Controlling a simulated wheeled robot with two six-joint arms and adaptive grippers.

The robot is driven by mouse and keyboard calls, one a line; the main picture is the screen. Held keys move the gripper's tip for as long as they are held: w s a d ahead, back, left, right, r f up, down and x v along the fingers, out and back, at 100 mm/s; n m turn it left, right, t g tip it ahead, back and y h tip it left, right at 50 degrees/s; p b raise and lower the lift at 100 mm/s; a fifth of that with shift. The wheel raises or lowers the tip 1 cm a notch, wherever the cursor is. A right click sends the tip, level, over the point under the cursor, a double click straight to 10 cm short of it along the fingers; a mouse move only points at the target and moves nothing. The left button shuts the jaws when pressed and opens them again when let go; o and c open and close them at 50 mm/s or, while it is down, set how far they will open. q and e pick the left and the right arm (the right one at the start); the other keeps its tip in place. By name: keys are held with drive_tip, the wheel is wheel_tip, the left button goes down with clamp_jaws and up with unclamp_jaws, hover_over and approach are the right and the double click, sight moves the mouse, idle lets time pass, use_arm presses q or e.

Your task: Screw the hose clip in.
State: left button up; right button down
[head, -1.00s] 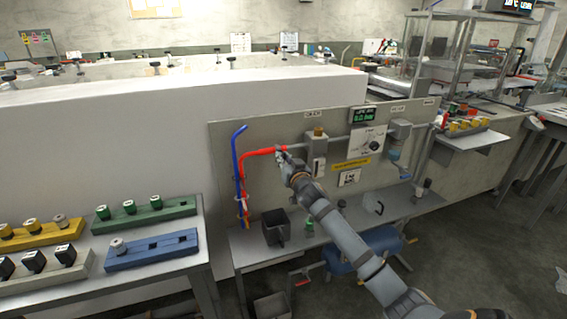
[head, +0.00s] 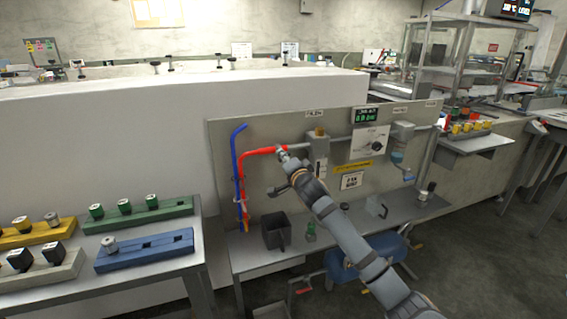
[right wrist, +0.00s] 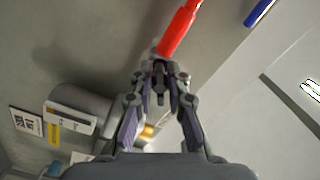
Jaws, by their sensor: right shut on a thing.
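The red hose (head: 258,153) bends up the panel and runs right to the pipe fitting. My right gripper (head: 286,157) is at the hose's right end, in front of the panel. In the right wrist view the red hose (right wrist: 178,32) reaches down to my closed fingertips (right wrist: 160,72). The gripper is shut on a small grey part at the hose end, which looks like the hose clip. The fingers hide most of it, so I cannot see how tight it sits. My left gripper is not in view.
A blue hose (head: 236,165) hangs left of the red one. A dark open bin (head: 277,234) and a green-based fitting (head: 311,232) stand on the shelf below. A pressure display (head: 366,115) and dial plate (head: 370,143) are to the right. Colored part racks (head: 145,250) fill the left table.

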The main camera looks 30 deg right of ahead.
drive_tip(key=shift+f+m, duration=0.4)
drive_tip(key=shift+m, duration=0.2)
drive_tip(key=shift+r+m+b, duration=0.1)
drive_tip(key=shift+m+b, duration=0.6)
drive_tip(key=shift+m, duration=0.3)
drive_tip(key=shift+r, duration=0.1)
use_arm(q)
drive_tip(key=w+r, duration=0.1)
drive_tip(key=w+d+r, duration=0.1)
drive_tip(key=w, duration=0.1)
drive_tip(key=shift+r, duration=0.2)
use_arm(e)
drive_tip(key=c, duration=1.3)
unclamp_jaws()
drive_tip(key=shift+r, duration=0.15)
drive_tip(key=shift+v, duration=3.8)
